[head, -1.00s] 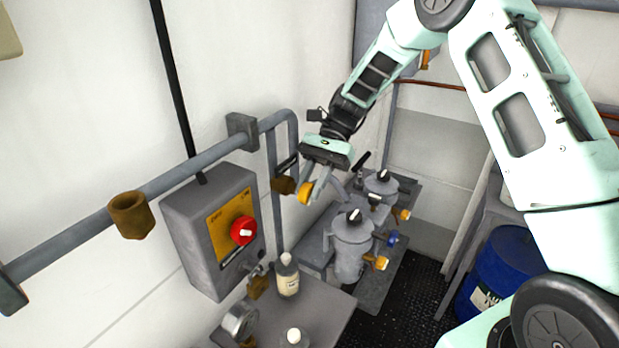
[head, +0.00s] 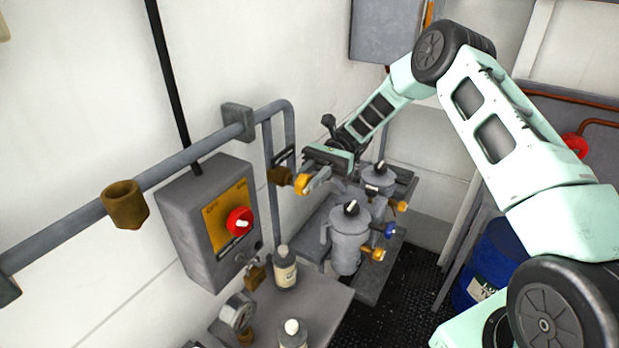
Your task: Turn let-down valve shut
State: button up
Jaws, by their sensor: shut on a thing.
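A small yellow valve handle (head: 301,184) sits beside a brown fitting (head: 279,176) at the lower end of the grey pipe, left of centre in the head view. My gripper (head: 311,181) reaches it from the upper right and is shut on this handle. The fingers and the handle overlap closely, so the exact grip and the handle's angle are hard to make out. Which valve carries the let-down label cannot be read.
A grey box with a red knob (head: 239,221) hangs on the wall at left. Bottles (head: 286,268) and a gauge (head: 238,312) stand on the near bench. Grey canisters (head: 350,235) with yellow and blue handles stand close below my gripper. A blue drum (head: 490,262) is at right.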

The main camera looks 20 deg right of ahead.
dwell(0.4)
jog(key=o, duration=1)
